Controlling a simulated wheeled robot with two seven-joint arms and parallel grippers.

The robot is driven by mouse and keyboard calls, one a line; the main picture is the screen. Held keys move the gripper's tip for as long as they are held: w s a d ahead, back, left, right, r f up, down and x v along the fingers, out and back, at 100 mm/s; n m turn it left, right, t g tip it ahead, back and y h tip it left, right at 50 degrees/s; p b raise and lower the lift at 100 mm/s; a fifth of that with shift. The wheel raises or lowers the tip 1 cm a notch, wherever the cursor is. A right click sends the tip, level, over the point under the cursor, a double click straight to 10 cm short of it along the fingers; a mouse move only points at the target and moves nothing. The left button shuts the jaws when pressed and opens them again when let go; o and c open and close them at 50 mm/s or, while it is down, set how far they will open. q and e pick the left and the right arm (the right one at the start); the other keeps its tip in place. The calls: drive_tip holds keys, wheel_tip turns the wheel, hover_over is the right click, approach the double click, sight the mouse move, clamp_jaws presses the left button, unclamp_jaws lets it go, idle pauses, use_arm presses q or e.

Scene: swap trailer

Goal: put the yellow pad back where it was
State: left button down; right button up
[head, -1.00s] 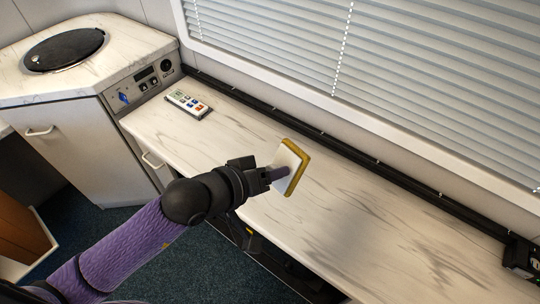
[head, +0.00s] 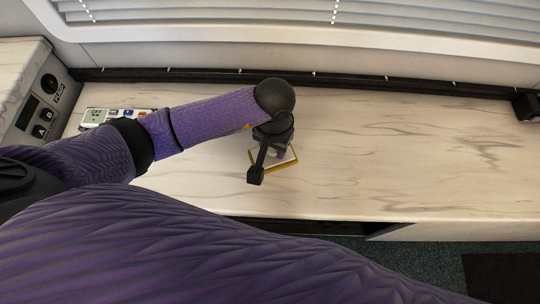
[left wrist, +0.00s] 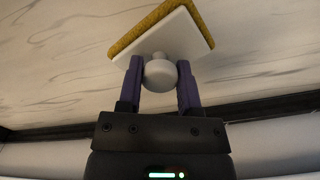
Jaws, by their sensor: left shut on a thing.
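The yellow pad (head: 290,162) is a thin square with a white back, a yellow working face and a round knob. My left gripper (head: 272,150) points down over the counter and covers much of the pad in the head view. In the left wrist view, the two fingers of my left gripper (left wrist: 159,82) are shut on the pad's pale round knob. The pad (left wrist: 168,32) shows beyond the fingers there, yellow side away from me. The pad is at or just above the counter; I cannot tell whether it touches. My right gripper is out of view.
The marble-patterned counter (head: 400,150) is clear to the right of the pad. A white remote with coloured buttons (head: 96,115) lies at the left, partly behind my arm. A black rail (head: 350,82) runs along the back, below the window blinds. A control panel (head: 44,108) stands far left.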

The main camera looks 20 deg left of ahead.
sight(273, 157)
use_arm(q)
wheel_tip(273, 157, down, 5)
drive_tip(key=shift+r+b, duration=0.1)
drive_tip(key=shift+b, duration=0.65)
drive_tip(key=shift+f, duration=0.2)
drive_tip(key=shift+r, duration=0.1)
drive_tip(key=shift+c, duration=1.4)
unclamp_jaws()
drive_tip(key=shift+r, duration=0.15)
wheel_tip(273, 157, up, 11)
drive_tip(key=p, duration=0.4)
drive_tip(key=shift+r, duration=0.4)
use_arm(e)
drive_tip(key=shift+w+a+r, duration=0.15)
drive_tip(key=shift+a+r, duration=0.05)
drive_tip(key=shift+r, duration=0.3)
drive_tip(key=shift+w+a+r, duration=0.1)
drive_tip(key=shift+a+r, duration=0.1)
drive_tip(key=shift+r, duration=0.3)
